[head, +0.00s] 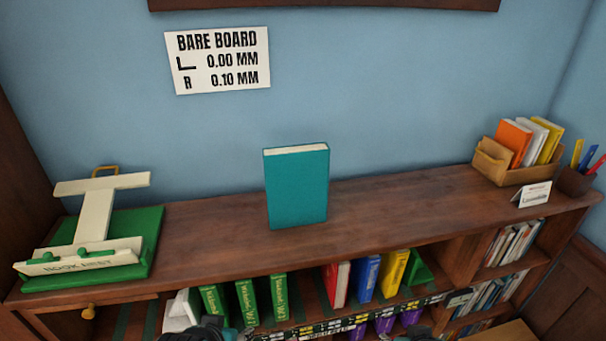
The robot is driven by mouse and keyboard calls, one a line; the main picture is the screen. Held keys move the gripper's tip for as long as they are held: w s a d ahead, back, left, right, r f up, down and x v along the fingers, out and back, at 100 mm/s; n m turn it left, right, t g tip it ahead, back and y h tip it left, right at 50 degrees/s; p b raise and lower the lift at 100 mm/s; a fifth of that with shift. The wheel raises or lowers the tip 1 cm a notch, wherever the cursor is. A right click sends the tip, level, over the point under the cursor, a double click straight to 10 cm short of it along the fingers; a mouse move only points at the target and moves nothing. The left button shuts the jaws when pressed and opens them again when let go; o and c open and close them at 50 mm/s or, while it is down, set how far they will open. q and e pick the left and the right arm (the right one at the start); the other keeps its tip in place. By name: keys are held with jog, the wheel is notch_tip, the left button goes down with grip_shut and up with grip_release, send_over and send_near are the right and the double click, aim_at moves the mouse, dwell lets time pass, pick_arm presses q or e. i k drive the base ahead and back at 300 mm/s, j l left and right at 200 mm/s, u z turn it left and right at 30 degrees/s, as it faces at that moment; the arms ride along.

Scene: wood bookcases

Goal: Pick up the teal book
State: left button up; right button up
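The teal book (297,188) stands upright on the top board of the wood bookcase (390,205), near its middle and in front of the blue wall. Its front cover faces me and nothing touches it. Dark parts of my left gripper (213,331) show at the bottom edge, in front of the lower shelf and well below the teal book. A small dark piece of my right gripper (413,335) shows at the bottom edge, further right. Both are mostly cut off by the frame, so their fingers cannot be made out.
A cream book stand on a green base (143,251) is at the left end. A tan box of books (493,165), a white card (532,194) and a pen cup (575,182) are at the right. The top board around the teal book is clear. Green, red, blue and yellow books fill the shelf below.

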aim_at(297, 176)
jog(key=k+l, duration=0.1)
jog(key=l, duration=0.25)
jog(key=k+l, duration=0.1)
jog(key=l, duration=0.3)
jog(key=k+l, duration=0.1)
jog(key=l, duration=0.25)
jog(key=k+l, duration=0.1)
jog(key=l, duration=0.3)
jog(key=k+l+u, duration=0.1)
jog(key=l, duration=0.25)
